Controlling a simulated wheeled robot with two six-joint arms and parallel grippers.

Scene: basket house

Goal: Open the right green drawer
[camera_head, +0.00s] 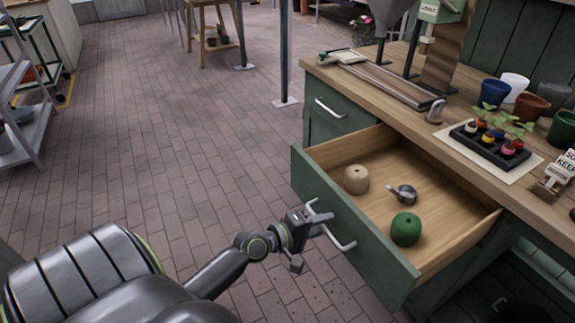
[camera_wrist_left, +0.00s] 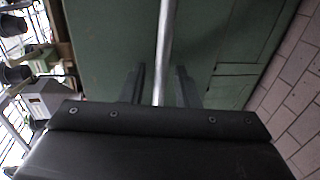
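The right green drawer (camera_head: 360,235) is pulled well out of the wooden-topped bench in the head view, its inside showing. It holds a beige round object (camera_head: 356,179), a small metal object (camera_head: 403,194) and a green round object (camera_head: 406,229). My left gripper (camera_head: 318,222) is at the drawer's metal handle (camera_head: 343,245). In the left wrist view the handle bar (camera_wrist_left: 165,45) runs between the two fingers (camera_wrist_left: 160,88), with a gap visible on each side. The gripper looks open around the bar. My right gripper is not in view.
A shut green drawer (camera_head: 328,122) is to the left of the open one. The bench top (camera_head: 400,115) carries a seedling tray (camera_head: 490,147), several pots and a sign (camera_head: 560,172). Brick floor (camera_head: 150,150) is clear in front. A metal shelf (camera_head: 28,125) stands at the left.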

